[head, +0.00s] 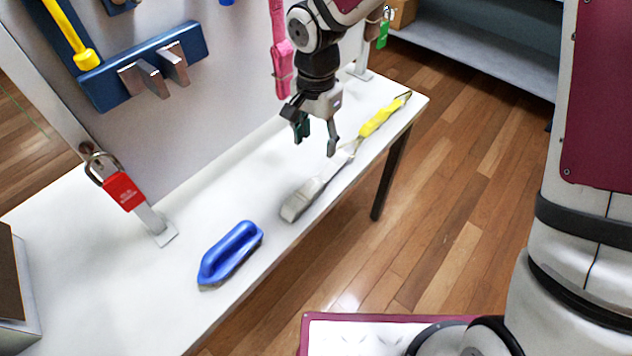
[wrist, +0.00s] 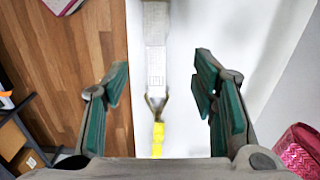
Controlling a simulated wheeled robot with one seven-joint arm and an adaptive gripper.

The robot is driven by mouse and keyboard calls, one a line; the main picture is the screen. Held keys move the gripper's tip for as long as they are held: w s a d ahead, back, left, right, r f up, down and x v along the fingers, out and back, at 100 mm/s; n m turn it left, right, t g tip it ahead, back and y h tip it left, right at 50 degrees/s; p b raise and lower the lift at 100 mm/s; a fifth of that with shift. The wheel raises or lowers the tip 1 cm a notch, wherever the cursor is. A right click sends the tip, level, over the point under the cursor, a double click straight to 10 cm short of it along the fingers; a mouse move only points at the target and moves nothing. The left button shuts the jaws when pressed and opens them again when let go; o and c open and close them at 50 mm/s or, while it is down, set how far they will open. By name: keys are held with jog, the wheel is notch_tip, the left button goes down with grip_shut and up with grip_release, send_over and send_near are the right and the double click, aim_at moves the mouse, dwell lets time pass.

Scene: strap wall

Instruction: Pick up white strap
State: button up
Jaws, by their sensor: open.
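The white strap (head: 310,192) lies on the white table, running from its wide white end near the middle to a yellow part (head: 384,115) toward the far right corner. In the wrist view the white strap (wrist: 156,48) runs down the middle to a metal ring, with the yellow part (wrist: 158,138) below it. My gripper (head: 317,143) is open and empty above the table, over the strap's far half. In the wrist view my open fingers (wrist: 160,90) stand on either side of the strap, apart from it.
A blue handled block (head: 230,254) lies near the table's front edge. A red padlock (head: 123,191) hangs at the left post. A pink strap (head: 281,62) hangs on the upright panel behind my gripper. A blue rack (head: 141,66) is mounted on the panel. Wooden floor lies right of the table.

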send_over(317, 180)
jog(key=f, duration=0.7)
jog(key=shift+w+f, duration=0.35)
jog(key=shift+f, duration=0.05)
jog(key=f, duration=0.4)
jog(key=shift+s+f, duration=0.2)
jog(key=shift+s, duration=0.2)
jog(key=shift+w+f, duration=0.1)
jog(key=shift+f, duration=0.4)
grip_shut()
